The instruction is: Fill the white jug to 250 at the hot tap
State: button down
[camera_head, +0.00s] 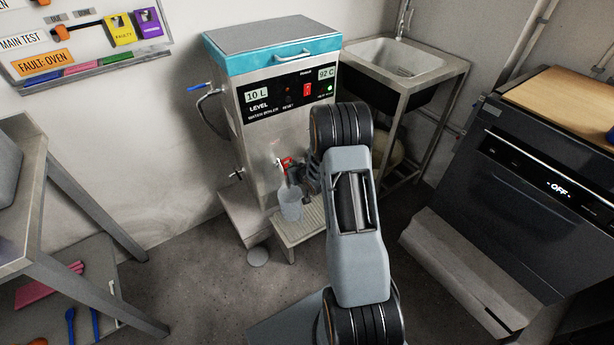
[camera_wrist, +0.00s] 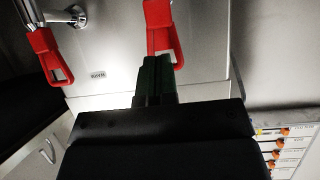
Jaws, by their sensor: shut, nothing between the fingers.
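The white jug (camera_head: 290,204) stands upright on the ledge below the tap on the front of the steel water boiler (camera_head: 252,140). Its water level and marks are too small to read. The tap has a red lever (camera_head: 287,162) just above the jug. My gripper (camera_head: 309,178) is just right of the tap, partly hidden by my arm. In the wrist view my gripper (camera_wrist: 156,68) is shut and empty, its fingertips close to a red lever (camera_wrist: 160,38); I cannot tell if they touch. A second red lever shape (camera_wrist: 45,57) shows at left, possibly a reflection.
The boiler's panel (camera_head: 290,92) reads 10 L and 92 C. A sink (camera_head: 396,60) stands behind at right, a dark oven (camera_head: 545,165) reading OFF at far right. A grey table (camera_head: 25,215) is at left. The floor (camera_head: 190,280) between is mostly clear.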

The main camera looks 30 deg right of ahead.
jog(key=f+p+v, duration=0.1)
jog(key=v, duration=0.9)
jog(key=shift+s+f, duration=0.2)
jog(key=shift+s, duration=0.35)
jog(key=s+d+f+m+g+h, duration=0.1)
jog(key=s+d+f+g+h, duration=0.1)
jog(key=s+f+g, duration=0.3)
jog(key=s+a+r+m+g+p, duration=0.1)
jog(key=s+r+g+p, duration=0.35)
jog(key=r, duration=0.45)
jog(key=s+a+r+p, duration=0.3)
jog(key=a+r+p, duration=0.2)
jog(key=r, duration=0.7)
jog(key=s+a+r+n+y+p, duration=0.1)
jog(key=s+a+r+p, duration=0.2)
jog(key=r, duration=0.9)
jog(key=s+a+r+p, duration=0.3)
jog(key=a+r+p, duration=0.4)
jog(key=r, duration=0.5)
jog(key=shift+s+n+t+y+p, duration=0.35)
jog(key=shift+n+y+p, duration=0.05)
jog(key=shift+p, duration=0.25)
